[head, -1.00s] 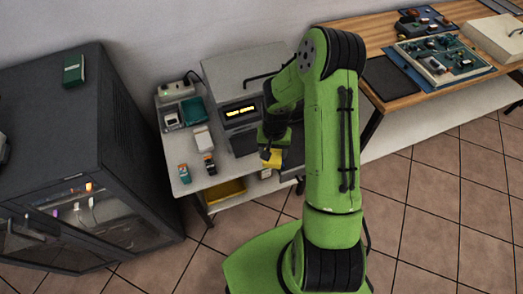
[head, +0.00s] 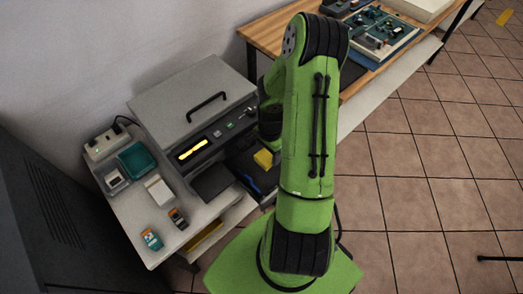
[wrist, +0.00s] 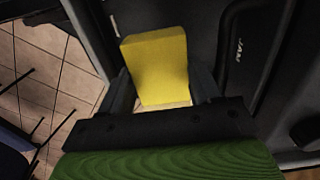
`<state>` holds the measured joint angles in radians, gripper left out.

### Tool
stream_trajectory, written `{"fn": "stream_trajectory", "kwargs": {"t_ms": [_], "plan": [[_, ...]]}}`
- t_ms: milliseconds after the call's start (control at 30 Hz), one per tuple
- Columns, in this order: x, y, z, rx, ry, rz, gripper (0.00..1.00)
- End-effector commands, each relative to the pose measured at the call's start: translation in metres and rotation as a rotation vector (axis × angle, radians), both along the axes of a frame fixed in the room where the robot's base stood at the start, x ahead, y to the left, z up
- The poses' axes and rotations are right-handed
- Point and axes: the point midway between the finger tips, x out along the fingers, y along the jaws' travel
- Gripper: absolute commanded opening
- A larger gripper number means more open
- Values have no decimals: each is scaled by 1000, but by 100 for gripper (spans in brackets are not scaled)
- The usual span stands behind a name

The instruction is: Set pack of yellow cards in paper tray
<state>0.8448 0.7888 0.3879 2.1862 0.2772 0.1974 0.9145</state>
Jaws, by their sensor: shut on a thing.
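The pack of yellow cards (wrist: 158,62) is upright between the two dark fingers of my gripper (wrist: 161,80) in the wrist view. My gripper is shut on it. In the head view the yellow pack (head: 263,158) shows just left of my green arm, in front of the grey machine (head: 193,100). A dark open tray (head: 238,165), which looks like the paper tray, sits at the machine's front right, with a blue item inside. The pack appears above or at this tray; whether it touches is unclear. My arm hides the tray's right part.
On the white table (head: 125,213) are a power strip (head: 104,143), a teal box (head: 138,160), a white box (head: 159,190) and small devices (head: 151,239). A dark cabinet (head: 55,210) stands left. A wooden bench (head: 265,38) with electronics is behind right. Tiled floor (head: 420,215) is open right.

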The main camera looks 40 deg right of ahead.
Motion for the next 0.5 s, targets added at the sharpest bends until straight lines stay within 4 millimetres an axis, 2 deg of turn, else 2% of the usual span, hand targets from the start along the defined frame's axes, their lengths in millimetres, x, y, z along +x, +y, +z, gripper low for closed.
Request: {"fn": "stream_trajectory", "kwargs": {"t_ms": [233,500], "plan": [[-1,-1,-12,0,0,-11,24],[-1,-1,-49,1,0,-9,24]]}}
